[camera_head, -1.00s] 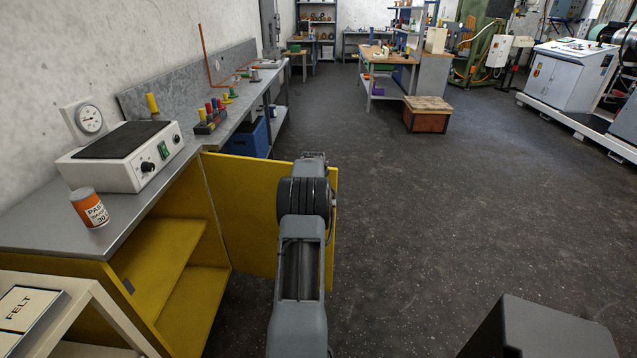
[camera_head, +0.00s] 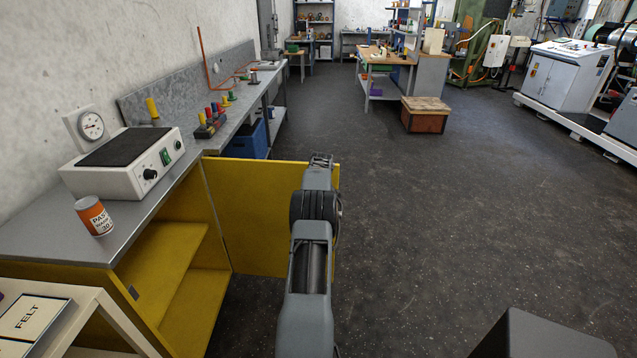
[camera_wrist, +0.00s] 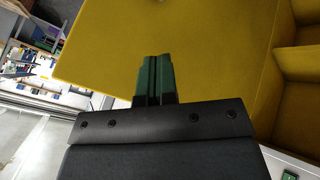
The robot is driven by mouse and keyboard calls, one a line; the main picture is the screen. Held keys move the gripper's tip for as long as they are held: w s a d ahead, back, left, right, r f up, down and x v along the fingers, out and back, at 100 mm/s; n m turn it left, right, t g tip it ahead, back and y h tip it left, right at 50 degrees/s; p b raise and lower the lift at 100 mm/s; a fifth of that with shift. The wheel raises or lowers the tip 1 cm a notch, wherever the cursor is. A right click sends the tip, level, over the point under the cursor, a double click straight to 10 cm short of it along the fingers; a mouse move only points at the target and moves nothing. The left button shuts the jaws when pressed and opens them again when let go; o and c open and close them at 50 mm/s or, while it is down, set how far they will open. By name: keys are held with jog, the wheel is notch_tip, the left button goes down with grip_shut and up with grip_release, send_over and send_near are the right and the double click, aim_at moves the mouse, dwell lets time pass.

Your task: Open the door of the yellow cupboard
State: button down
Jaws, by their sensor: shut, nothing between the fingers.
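The yellow cupboard (camera_head: 163,254) stands at the left under a grey worktop, its front open with a shelf showing inside. Its yellow door (camera_head: 250,215) is swung wide open, sticking out into the room. My arm reaches forward in front of the door's outer part and hides some of it. In the wrist view my gripper (camera_wrist: 153,78) has its two green-lined fingers together with nothing between them. The fingers lie in front of the door's inner face (camera_wrist: 215,65); I cannot tell whether they touch it. The cupboard interior (camera_wrist: 295,85) shows at the right there.
On the worktop (camera_head: 60,228) stand an orange-and-white can (camera_head: 94,215) and a white hotplate device (camera_head: 125,165). A box marked FELT (camera_head: 33,318) is at the lower left. A wooden crate (camera_head: 425,117) stands farther back.

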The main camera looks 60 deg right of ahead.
jog(key=shift+a, duration=0.1)
jog(key=s+a+r+b, duration=0.4)
jog(key=s+a+r, duration=0.2)
jog(key=s+r, duration=0.1)
jog(key=shift+a+r+b, duration=0.2)
jog(key=shift+r+b, duration=0.2)
jog(key=shift+r, duration=0.1)
